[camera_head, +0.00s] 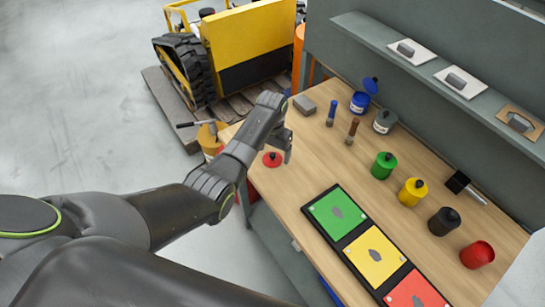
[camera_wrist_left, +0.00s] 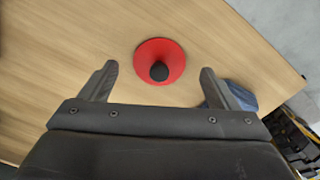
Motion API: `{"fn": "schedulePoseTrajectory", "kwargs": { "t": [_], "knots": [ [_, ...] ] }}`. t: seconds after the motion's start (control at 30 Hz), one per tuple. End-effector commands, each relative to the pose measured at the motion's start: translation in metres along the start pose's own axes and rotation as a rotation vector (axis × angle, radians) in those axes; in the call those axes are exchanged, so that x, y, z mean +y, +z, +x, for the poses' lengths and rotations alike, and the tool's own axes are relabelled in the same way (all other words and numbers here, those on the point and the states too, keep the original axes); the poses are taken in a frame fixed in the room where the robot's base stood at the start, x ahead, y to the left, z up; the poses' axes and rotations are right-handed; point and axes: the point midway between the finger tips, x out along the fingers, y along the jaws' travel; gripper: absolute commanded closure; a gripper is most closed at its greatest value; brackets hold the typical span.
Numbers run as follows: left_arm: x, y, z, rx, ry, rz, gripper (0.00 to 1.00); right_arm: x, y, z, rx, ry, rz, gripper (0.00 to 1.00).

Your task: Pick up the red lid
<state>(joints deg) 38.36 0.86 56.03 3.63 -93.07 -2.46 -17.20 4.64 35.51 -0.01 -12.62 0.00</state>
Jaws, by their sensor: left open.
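The red lid (camera_head: 272,159) is a round disc with a dark knob, lying on the wooden workbench (camera_head: 318,158) near its left edge. In the left wrist view the red lid (camera_wrist_left: 160,61) lies ahead of the fingertips, roughly centred between them. My left gripper (camera_head: 287,150) is open and empty above the bench, close to the lid, and its two fingers show in the left wrist view (camera_wrist_left: 158,75). The lid is apart from both fingers. My right gripper is not in view. A red jar (camera_head: 477,255) stands at the bench's right end.
Green (camera_head: 383,165), yellow (camera_head: 412,192) and black jars (camera_head: 443,222) stand along the bench. A black tray (camera_head: 342,240) with green, yellow and red panels lies at the front. Brushes (camera_head: 352,131), a grey block (camera_head: 304,105) and a blue jar (camera_head: 359,102) are further back.

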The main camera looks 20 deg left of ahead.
Motion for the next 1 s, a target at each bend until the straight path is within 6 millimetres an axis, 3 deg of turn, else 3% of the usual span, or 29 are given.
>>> {"fn": "schedulePoseTrajectory", "kwargs": {
  "t": [0.17,0.43,0.8,1.0],
  "knots": [
    [0.0005,0.0007,0.0144,-0.001,0.000,0.000,0.17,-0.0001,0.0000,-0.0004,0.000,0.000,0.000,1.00],
    [0.0006,0.0006,0.0159,0.000,0.001,0.000,0.18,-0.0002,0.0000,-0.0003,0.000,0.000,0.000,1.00],
    [0.0005,0.0006,0.0156,0.000,0.000,0.000,0.65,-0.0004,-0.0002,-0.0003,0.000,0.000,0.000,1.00],
    [0.0005,0.0005,0.0151,0.000,0.000,0.000,0.65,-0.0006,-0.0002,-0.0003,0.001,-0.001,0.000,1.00]
  ]
}}
